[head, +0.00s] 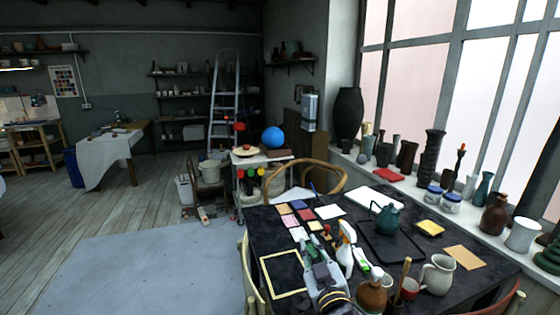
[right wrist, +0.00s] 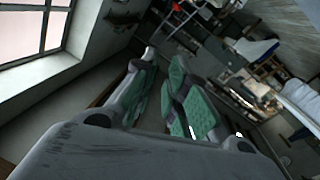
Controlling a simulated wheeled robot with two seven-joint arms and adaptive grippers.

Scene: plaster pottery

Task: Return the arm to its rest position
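My right gripper (head: 318,246) is in the lower middle of the head view, above the near part of the dark table (head: 350,222). It points away from me, left of a white spray bottle (head: 347,246). In the right wrist view its two fingers with green pads (right wrist: 160,72) stand apart, with nothing visible between them. That view looks out at a tilt over the room, with the window at upper left. I cannot tell the gripper's exact height above the table. My left arm and gripper are not in view.
A teal teapot (head: 387,219) stands by a black tray (head: 372,248). A brown bottle (head: 371,295), a white pitcher (head: 438,274) and a red cup (head: 410,289) crowd the near right. A pale frame (head: 265,275) lies at left. Floor left of the table is clear.

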